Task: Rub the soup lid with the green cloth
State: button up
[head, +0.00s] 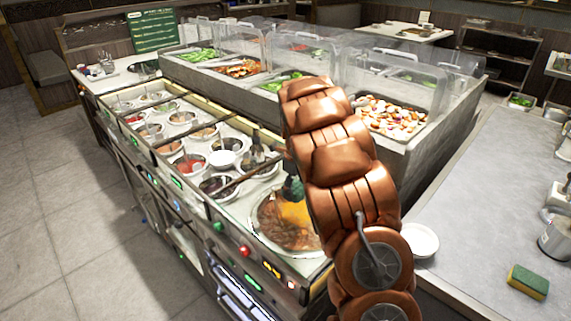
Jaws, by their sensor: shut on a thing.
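The soup well with its round lid (268,228) is at the near end of the sauce counter. It looks clear, with brown and orange food showing at it. My copper arm hides its right side. A small dark green piece (293,190), which looks like the green cloth, shows beside the arm just over the lid. My gripper is almost wholly hidden behind the arm at this piece, and it appears shut on the cloth. I cannot tell whether the cloth touches the lid.
Several small sauce bowls (222,159) fill the wells to the left. Clear-covered food bins (393,115) stand behind. On the grey counter at right are a white bowl (421,241), a yellow-green sponge (528,281) and a metal pot (556,238). Much of that counter is clear.

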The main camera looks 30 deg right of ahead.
jog(key=shift+w+a, duration=0.15)
jog(key=shift+w, duration=0.25)
jog(key=shift+w+r, duration=0.2)
jog(key=shift+r, duration=0.05)
notch_tip(320, 180, up, 3)
jog(key=shift+s+r+p, duration=0.1)
jog(key=shift+s+p, duration=0.05)
jog(key=shift+p, duration=0.35)
jog(key=shift+r+p, duration=0.85)
jog(key=shift+r, duration=1.55)
